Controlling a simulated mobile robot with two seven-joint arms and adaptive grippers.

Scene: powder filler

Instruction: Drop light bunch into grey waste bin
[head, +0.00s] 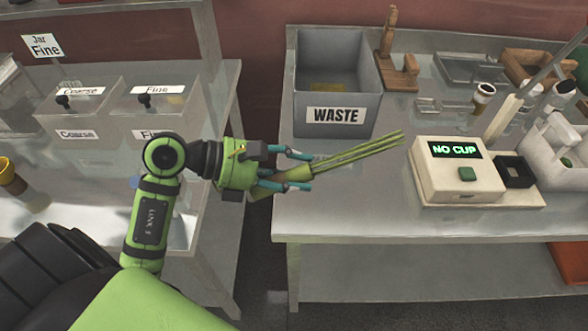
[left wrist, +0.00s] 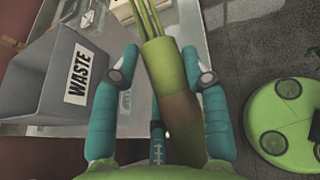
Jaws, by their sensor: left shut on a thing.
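My left gripper (head: 297,170) is shut on the light bunch (head: 362,152), a bundle of thin pale green stalks with a thicker base. The stalks point right, over the front part of the right-hand table. In the left wrist view the bunch (left wrist: 166,65) lies between the teal fingers (left wrist: 160,80), with a brownish lower end. The grey waste bin (head: 325,113), labelled WASTE, stands on the table behind and above the gripper in the head view. It also shows at the left of the left wrist view (left wrist: 50,85). The bunch is outside the bin. My right gripper is not in view.
A cream device (head: 447,172) reading NO CUP stands right of the stalks. A wooden stand (head: 397,65) is right of the bin. Coarse and Fine containers (head: 80,112) stand on the left table. A gap separates the two tables.

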